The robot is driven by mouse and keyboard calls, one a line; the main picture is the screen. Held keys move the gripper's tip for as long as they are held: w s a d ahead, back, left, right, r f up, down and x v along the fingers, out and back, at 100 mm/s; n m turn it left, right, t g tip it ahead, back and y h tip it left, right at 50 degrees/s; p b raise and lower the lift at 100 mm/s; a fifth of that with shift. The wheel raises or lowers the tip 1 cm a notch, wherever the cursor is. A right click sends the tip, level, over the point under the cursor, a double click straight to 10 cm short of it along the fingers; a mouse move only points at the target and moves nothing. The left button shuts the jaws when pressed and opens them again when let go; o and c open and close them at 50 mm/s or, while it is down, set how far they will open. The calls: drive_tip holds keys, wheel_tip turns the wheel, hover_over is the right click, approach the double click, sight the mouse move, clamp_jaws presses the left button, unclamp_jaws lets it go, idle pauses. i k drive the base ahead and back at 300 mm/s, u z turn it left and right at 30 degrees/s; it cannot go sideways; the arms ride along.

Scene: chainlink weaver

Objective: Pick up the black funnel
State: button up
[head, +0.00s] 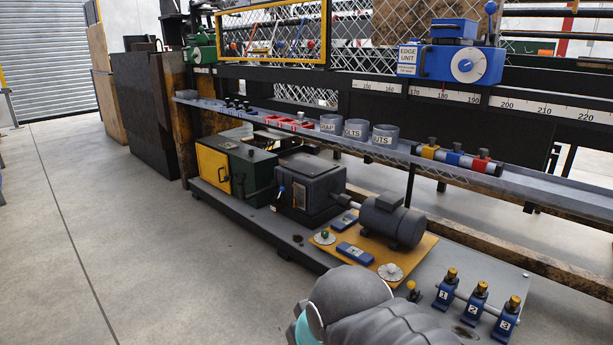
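I cannot make out a black funnel for sure in the head view. A small dark object (298,239) sits on the grey base plate (246,221) left of the yellow panel, too small to identify. Part of my own arm fills the bottom middle, dark grey with a teal cap, and hides some of the plate's front. My gripper's fingers are not in view.
A dark motor (393,222), gearbox (309,188) and green-yellow cabinet (234,172) stand on the plate. Blue numbered valves (478,300) stand at the lower right. Grey cups (384,135) sit on the rail above. The concrete floor (110,240) at left is clear.

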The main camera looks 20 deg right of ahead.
sight(241, 181)
drive_tip(key=u, duration=0.45)
drive_tip(key=i, duration=3.05)
drive_tip(key=z, duration=1.3)
drive_tip(key=i, duration=0.45)
drive_tip(key=z, duration=0.2)
